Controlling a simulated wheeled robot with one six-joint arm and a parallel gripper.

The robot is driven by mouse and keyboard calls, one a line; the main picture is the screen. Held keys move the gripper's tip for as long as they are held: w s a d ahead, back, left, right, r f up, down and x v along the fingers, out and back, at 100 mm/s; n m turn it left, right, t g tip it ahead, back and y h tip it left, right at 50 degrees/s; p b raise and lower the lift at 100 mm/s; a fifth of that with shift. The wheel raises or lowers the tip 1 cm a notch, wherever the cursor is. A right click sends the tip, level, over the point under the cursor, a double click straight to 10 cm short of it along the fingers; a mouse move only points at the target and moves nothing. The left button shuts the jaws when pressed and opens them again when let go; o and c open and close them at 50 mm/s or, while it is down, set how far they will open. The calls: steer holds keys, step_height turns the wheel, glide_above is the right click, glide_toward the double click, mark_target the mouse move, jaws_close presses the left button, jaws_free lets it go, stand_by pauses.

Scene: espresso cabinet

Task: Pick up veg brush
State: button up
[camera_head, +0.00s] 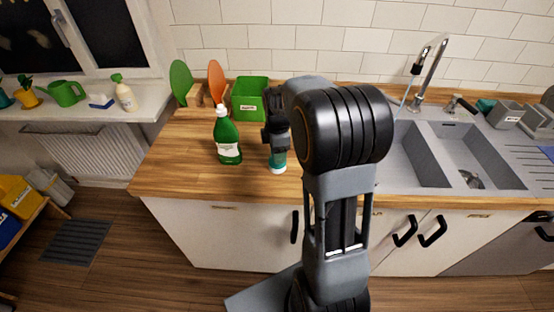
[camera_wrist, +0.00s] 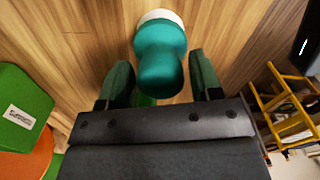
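The veg brush (camera_head: 278,161) is teal with a white base and stands upright on the wooden worktop, near its front edge. In the wrist view, the brush (camera_wrist: 160,50) is at the top middle, its teal handle pointing toward my gripper. My gripper (camera_head: 277,146) is directly above and around the upper part of the brush. In the wrist view, the two dark green fingers of my gripper (camera_wrist: 161,70) are apart, one on each side of the handle, with gaps between. My gripper hides the top of the brush in the head view.
A green bottle (camera_head: 228,140) stands close to the left of the brush. Behind it are a green box (camera_head: 249,99) and a rack with green (camera_head: 181,82) and orange (camera_head: 216,81) boards. The sink (camera_head: 425,152) is at the right. The worktop left of the bottle is clear.

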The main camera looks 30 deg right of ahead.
steer(key=c, duration=0.8)
steer(key=shift+o, duration=0.2)
steer(key=shift+r, duration=0.8)
steer(key=s+d+r+b, duration=0.2)
steer(key=s+d+r, duration=0.1)
steer(key=s+r, duration=0.8)
steer(key=shift+s+d+r, duration=0.2)
steer(key=shift+s+d, duration=0.2)
steer(key=shift+s, duration=0.85)
